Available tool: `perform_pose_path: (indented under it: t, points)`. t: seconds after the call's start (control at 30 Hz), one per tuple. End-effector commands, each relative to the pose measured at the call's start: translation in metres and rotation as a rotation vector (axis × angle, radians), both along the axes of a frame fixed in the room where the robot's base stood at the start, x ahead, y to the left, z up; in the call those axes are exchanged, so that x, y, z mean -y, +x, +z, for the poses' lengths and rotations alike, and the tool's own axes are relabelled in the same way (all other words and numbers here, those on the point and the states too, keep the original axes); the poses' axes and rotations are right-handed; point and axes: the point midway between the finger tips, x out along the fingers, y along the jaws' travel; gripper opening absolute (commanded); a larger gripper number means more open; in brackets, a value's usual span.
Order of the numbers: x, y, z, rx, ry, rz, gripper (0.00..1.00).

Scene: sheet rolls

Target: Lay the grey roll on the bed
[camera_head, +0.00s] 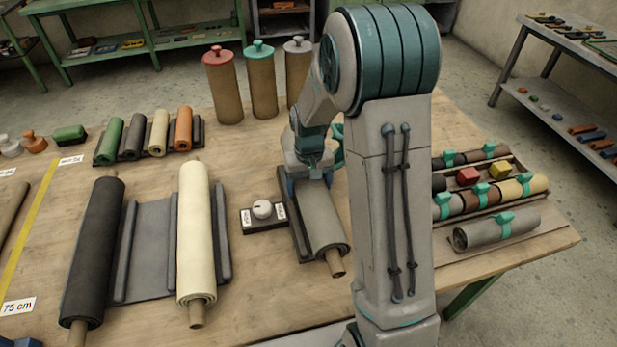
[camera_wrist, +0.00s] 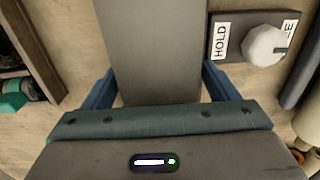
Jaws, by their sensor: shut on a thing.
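The grey roll (camera_head: 322,222) has a wooden core end sticking out at its near end. It lies along a dark rail or tray (camera_head: 298,238), right of the small knob box. My gripper (camera_head: 312,180) is over its far part, with the blue fingers shut on its two sides. In the wrist view the grey roll (camera_wrist: 155,60) runs up between the fingers (camera_wrist: 160,90). I cannot tell whether it touches what is under it. A flat grey panel with dark rails (camera_head: 150,245) lies to the left and looks like the bed. A cream roll (camera_head: 194,235) lies along its right part.
A black roll (camera_head: 95,250) lies left of the panel. The knob box (camera_head: 264,215) reads HOLD in the wrist view (camera_wrist: 225,45). A rack of strapped rolls (camera_head: 490,195) is at right.

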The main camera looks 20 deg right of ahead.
Motion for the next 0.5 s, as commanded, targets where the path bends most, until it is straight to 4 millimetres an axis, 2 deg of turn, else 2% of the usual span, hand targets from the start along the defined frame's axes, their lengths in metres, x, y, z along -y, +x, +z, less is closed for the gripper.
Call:
perform_pose_path:
  t: [0.2,0.5]
  points:
    - [-0.001,0.001,-0.021,0.003,0.0,0.002,0.1]
    - [-0.001,0.002,-0.026,0.005,0.0,0.002,0.1]
